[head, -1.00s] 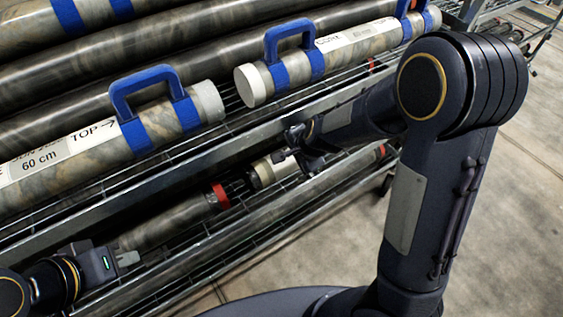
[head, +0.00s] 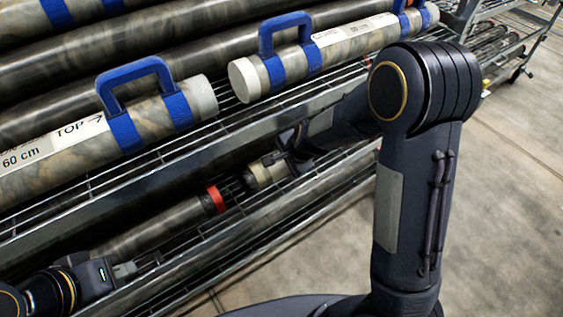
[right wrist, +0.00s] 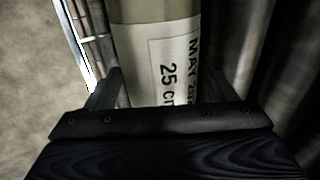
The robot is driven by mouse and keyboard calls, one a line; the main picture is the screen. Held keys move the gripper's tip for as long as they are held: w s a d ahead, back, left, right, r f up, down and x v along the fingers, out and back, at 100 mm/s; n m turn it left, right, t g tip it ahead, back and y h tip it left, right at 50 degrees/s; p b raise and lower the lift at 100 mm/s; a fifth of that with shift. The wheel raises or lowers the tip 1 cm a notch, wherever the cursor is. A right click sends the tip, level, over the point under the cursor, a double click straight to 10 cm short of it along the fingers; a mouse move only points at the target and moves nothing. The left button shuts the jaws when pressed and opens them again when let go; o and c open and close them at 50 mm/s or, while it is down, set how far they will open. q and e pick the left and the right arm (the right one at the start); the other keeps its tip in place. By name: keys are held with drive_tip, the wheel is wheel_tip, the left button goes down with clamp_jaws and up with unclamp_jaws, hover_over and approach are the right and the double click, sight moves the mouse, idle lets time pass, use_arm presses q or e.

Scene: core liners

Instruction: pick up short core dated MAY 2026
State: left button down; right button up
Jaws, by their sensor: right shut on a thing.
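The short core (right wrist: 155,55) lies between the two fingers of my right gripper (right wrist: 160,88) in the right wrist view. It is pale, with a white label reading "MAY 202", the last digit unclear, and "25 c", cut off by the gripper. In the head view its cream-capped end (head: 259,175) shows on the lower shelf, and my right gripper (head: 286,155) is over it, shut on it, partly hidden by shadow and the rack. My left gripper (head: 124,270) is at lower left near the lower shelf, apart from the short core; its jaw gap is unclear.
A dark core with a red end band (head: 214,199) lies left of the short core on the lower shelf. Long cores with blue handles (head: 133,82) fill the shelf above. The wire rack (head: 200,265) has metal edges. Open floor (head: 500,200) lies right.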

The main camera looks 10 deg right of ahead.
drive_tip(key=c, duration=1.2)
drive_tip(key=shift+o, duration=0.2)
drive_tip(key=shift+w+r, duration=0.1)
drive_tip(key=shift+r, duration=0.1)
